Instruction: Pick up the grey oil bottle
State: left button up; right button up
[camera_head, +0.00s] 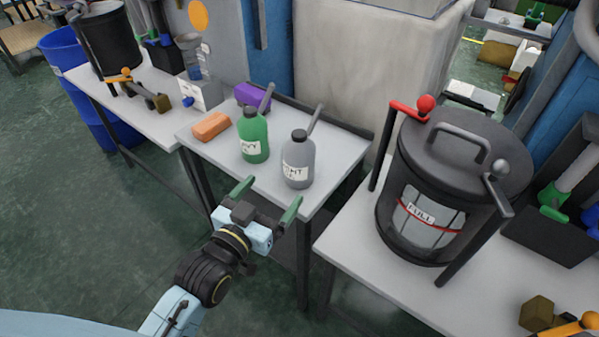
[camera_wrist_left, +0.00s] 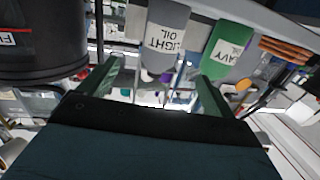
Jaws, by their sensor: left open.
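The grey oil bottle (camera_head: 298,160) stands upright on the small grey table (camera_head: 212,158), with a white label and a grey spout. In the left wrist view the grey bottle (camera_wrist_left: 167,38) shows its label "LIGHT OIL" and appears upside down, between and beyond the fingers. My left gripper (camera_head: 268,200) is open and empty, at the table's front edge, short of the bottle. It also shows in the left wrist view (camera_wrist_left: 160,82). My right gripper is not in either view.
A green oil bottle (camera_head: 253,137) stands close left of the grey one. An orange block (camera_head: 211,127) and a purple block (camera_head: 252,96) lie on the same table. A large dark canister (camera_head: 455,180) stands on the right-hand table. The table's front strip is clear.

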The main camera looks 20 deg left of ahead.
aim_at(292, 161)
pick_arm(q)
jog(key=w, duration=0.2)
jog(key=w+d+r+b, duration=0.1)
jog(key=w, duration=0.2)
jog(key=w+b, duration=0.1)
jog(key=w, duration=0.1)
jog(key=shift+w+d+r, duration=0.15)
jog(key=shift+d+r, duration=0.05)
jog(key=shift+r, duration=0.05)
jog(key=shift+w+d+f+b, duration=0.15)
jog(key=shift+w+b, duration=0.4)
jog(key=shift+w, duration=0.7)
jog(key=shift+w+d+r+b, duration=0.15)
jog(key=shift+w+b, duration=0.35)
jog(key=shift+w, duration=0.75)
jog(key=shift+w+d, duration=0.15)
jog(key=shift+w, duration=0.2)
jog(key=c, duration=1.1)
jog(key=shift+c, duration=0.8)
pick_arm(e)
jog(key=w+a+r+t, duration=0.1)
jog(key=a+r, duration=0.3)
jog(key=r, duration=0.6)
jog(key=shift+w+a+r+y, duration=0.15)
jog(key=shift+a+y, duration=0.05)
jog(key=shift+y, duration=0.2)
pick_arm(q)
jog(key=shift+r, duration=0.1)
